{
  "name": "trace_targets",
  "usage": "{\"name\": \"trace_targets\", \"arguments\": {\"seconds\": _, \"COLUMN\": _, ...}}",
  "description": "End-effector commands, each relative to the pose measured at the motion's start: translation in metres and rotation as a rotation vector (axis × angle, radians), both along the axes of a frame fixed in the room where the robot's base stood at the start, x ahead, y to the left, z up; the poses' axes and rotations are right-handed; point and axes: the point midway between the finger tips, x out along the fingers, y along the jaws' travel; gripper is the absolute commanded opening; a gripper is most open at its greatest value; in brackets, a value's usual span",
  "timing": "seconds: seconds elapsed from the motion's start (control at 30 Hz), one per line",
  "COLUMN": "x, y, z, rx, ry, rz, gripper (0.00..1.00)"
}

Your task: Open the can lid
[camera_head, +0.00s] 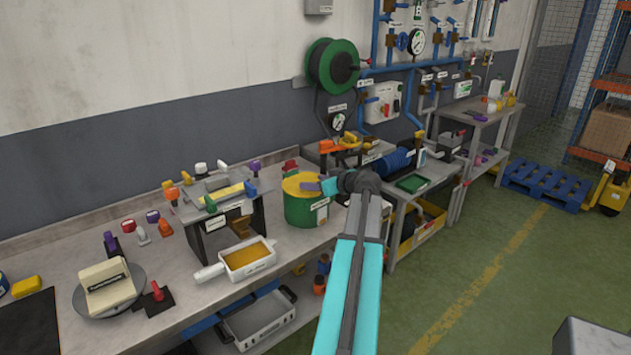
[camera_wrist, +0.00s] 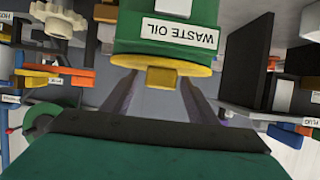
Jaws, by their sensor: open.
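The green can (camera_head: 304,209) stands upright on the workbench near its right part, with its yellow lid (camera_head: 298,183) on top. In the wrist view the can (camera_wrist: 125,35) appears upside down, with a white "WASTE OIL" label. The yellow lid (camera_wrist: 120,60) shows below it, with a yellow raised part (camera_wrist: 165,77) towards my gripper. My gripper (camera_head: 316,187) is at the right side of the lid in the head view. In the wrist view my gripper (camera_wrist: 160,98) is open, its fingers pointing at the lid on either side of the yellow part. Contact cannot be told.
A pan of yellow liquid (camera_head: 246,257) sits left of the can, before a small raised stand (camera_head: 215,195) with bottles. A round plate (camera_head: 95,305) with a cream block lies at front left. Blue pipes, gauges and a green reel (camera_head: 332,64) are behind.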

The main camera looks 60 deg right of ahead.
Motion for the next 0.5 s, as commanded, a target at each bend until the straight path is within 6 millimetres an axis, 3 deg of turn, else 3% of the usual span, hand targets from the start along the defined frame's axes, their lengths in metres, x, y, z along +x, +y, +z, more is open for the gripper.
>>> {"name": "trace_targets", "arguments": {"seconds": 0.37, "x": 0.0031, "y": -0.0012, "z": -0.0015, "rx": 0.000, "ry": 0.000, "rz": -0.001, "gripper": 0.53}}
{"name": "trace_targets", "arguments": {"seconds": 0.5, "x": 0.0027, "y": -0.0013, "z": -0.0014, "rx": 0.000, "ry": 0.000, "rz": -0.001, "gripper": 0.31}}
